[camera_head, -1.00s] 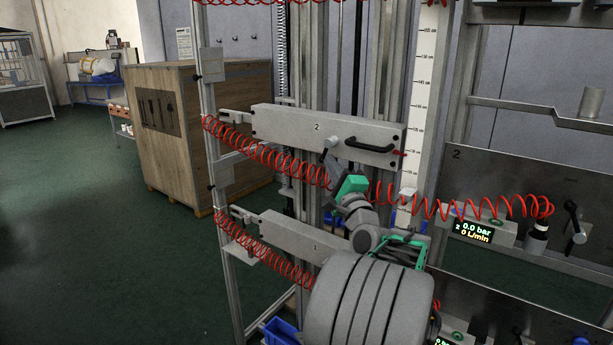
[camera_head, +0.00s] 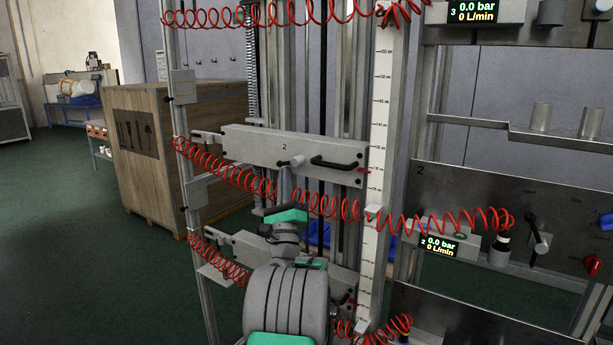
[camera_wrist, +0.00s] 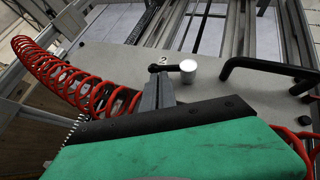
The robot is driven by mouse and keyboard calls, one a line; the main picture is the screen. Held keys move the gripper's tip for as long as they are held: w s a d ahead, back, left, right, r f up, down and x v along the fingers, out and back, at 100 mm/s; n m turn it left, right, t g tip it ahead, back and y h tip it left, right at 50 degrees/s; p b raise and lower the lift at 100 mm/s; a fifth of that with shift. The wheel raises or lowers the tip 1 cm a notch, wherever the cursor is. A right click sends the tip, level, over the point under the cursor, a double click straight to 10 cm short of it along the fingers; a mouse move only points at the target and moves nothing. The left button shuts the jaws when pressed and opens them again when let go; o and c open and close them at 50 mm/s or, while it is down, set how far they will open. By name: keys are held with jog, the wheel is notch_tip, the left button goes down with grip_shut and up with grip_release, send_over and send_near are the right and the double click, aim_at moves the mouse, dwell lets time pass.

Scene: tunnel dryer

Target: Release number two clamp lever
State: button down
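The number two clamp lever (camera_head: 297,161) is on the grey plate marked 2 (camera_head: 245,143). In the wrist view the lever shows as a short dark arm with a pale cylindrical knob (camera_wrist: 188,69); it lies about level, knob to the right. My gripper (camera_head: 285,172) is just below the lever, pointing up at it. In the wrist view my gripper's narrow grey fingers (camera_wrist: 158,82) look close together, with their tips at the dark arm, left of the knob. I cannot tell whether they touch it. The fingers partly hide the plate.
A black handle (camera_head: 335,163) is on the plate right of the lever. A red coiled hose (camera_head: 235,176) crosses below the plate and runs right. A lower plate (camera_head: 250,250) is partly behind my arm. A white scale post (camera_head: 380,140) stands at right.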

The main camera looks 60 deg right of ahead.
jog(key=shift+w+r+p, duration=0.4)
jog(key=shift+w+p, duration=0.2)
jog(key=shift+w+r, duration=0.1)
dwell(0.4)
jog(key=a+f+b, duration=0.4)
jog(key=f+b, duration=0.7)
jog(key=f, duration=0.1)
jog(key=shift+w+a+f, duration=0.2)
jog(key=shift+w+a, duration=0.1)
jog(key=shift+a, duration=0.05)
